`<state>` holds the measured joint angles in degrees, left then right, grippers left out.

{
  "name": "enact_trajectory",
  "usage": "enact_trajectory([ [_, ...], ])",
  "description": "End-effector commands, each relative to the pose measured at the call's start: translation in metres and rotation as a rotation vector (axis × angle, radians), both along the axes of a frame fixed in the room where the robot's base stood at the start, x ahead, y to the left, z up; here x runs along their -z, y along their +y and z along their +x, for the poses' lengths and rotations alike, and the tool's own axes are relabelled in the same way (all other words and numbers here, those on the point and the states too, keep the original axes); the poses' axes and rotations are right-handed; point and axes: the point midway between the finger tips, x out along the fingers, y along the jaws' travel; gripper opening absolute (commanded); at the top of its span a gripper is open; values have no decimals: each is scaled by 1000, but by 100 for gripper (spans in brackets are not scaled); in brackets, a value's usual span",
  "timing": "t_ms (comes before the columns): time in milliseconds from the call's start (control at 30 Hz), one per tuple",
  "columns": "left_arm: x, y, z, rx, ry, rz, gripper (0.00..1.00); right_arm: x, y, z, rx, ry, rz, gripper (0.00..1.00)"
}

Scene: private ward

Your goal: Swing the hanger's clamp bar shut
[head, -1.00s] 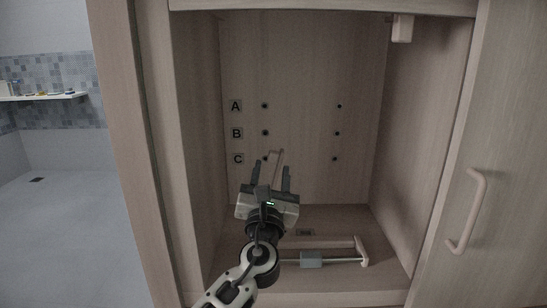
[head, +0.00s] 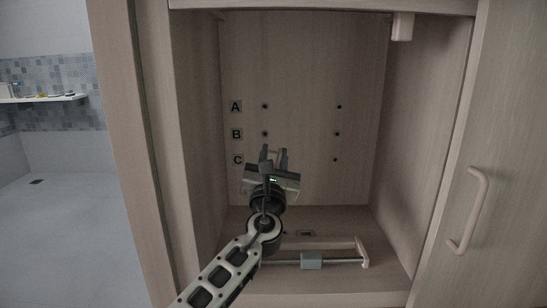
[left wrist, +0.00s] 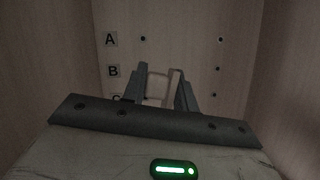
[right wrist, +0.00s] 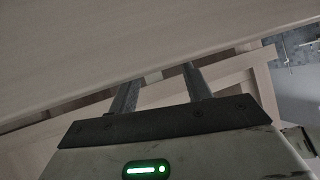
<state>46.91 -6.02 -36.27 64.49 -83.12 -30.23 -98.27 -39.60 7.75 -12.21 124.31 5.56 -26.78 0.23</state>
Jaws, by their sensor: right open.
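The hanger lies low in the cabinet. Its pale wooden bar (head: 335,243), end piece (head: 363,252) and thin metal rod with a grey block (head: 311,260) show right of my left arm; its left end is hidden. My right gripper (right wrist: 160,85) is open, before a pale panel edge.
The cabinet's back wall has labels A (head: 235,107), B (head: 236,133) and C (head: 238,160) and small dark holes. Side walls stand close left and right. A door with a handle (head: 470,212) is at the right. The cabinet's upper middle is free.

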Motion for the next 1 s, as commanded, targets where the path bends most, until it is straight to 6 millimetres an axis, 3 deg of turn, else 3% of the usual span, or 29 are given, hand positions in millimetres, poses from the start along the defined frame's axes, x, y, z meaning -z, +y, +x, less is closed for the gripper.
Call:
enact_trajectory([
  [667, 3, -11, 0, -2, 1, 53, 0, -3, 0, 0, 0, -2, -2, 49],
  [1000, 16, -54, 0, -1, 1, 255, 0, -4, -1, -1, 0, 2, -9, 49],
])
